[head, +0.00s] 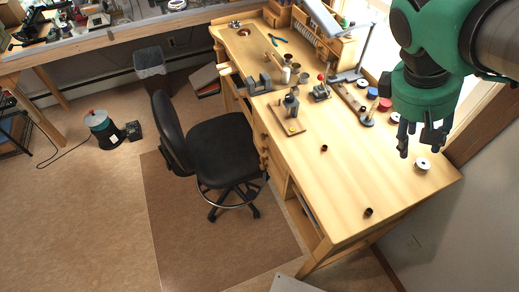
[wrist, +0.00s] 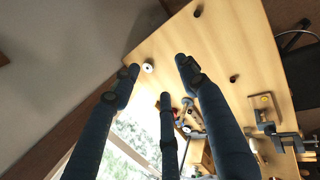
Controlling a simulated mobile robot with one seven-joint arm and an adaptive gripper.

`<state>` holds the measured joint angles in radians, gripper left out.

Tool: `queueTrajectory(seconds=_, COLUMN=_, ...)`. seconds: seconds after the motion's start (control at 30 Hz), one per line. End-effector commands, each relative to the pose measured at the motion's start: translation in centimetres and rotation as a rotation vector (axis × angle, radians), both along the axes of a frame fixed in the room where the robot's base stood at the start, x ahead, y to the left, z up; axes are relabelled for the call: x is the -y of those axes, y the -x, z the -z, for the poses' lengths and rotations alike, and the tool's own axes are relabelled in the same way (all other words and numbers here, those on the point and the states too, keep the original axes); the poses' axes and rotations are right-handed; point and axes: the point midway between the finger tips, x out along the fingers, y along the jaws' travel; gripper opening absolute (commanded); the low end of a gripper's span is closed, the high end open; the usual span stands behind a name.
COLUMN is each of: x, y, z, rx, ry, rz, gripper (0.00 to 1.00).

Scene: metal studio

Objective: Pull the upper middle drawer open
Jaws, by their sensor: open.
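My gripper (head: 418,142) hangs from the green wrist in the head view, above the right end of the wooden workbench (head: 345,165). Its dark fingers are spread and empty, and they also show in the wrist view (wrist: 158,82). The bench's drawer fronts (head: 264,142) show only as a narrow, steeply angled strip along its left side, beside the chair. I cannot tell which front is the upper middle drawer, or whether it is shut. The gripper is well apart from these fronts, across the benchtop. No drawer front is clear in the wrist view.
A black swivel chair (head: 215,150) stands close against the drawer side. A white spool (head: 422,164) sits on the benchtop below my gripper. Small dark cups (head: 368,212), a tool block (head: 290,120) and a lamp (head: 345,75) stand on the bench. Floor (head: 215,225) in front of the chair is clear.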

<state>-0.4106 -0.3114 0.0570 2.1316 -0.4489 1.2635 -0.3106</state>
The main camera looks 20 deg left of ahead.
Motion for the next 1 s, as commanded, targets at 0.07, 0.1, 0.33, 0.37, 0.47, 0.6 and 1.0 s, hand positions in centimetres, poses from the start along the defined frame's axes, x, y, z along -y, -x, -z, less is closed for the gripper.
queueTrajectory(seconds=0.07, x=-1.5, y=-1.4, z=-0.3, rx=-0.038, ry=0.067, rz=-0.075, gripper=0.44)
queueTrajectory(seconds=0.1, x=-2.1, y=-2.1, z=-0.4, rx=-0.056, ry=0.103, rz=-0.112, gripper=0.44)
queueTrajectory(seconds=0.33, x=-6.6, y=-5.8, z=-0.9, rx=-0.145, ry=0.308, rz=-0.318, gripper=0.44)
queueTrajectory(seconds=0.37, x=-7.3, y=-6.2, z=-1.0, rx=-0.156, ry=0.336, rz=-0.344, gripper=0.44)
queueTrajectory(seconds=0.47, x=-9.8, y=-7.7, z=-1.2, rx=-0.189, ry=0.429, rz=-0.43, gripper=0.44)
queueTrajectory(seconds=0.6, x=-13.8, y=-9.5, z=-1.3, rx=-0.229, ry=0.563, rz=-0.546, gripper=0.44)
queueTrajectory(seconds=1.0, x=-27.8, y=-12.1, z=-1.0, rx=-0.307, ry=0.964, rz=-0.841, gripper=0.44)
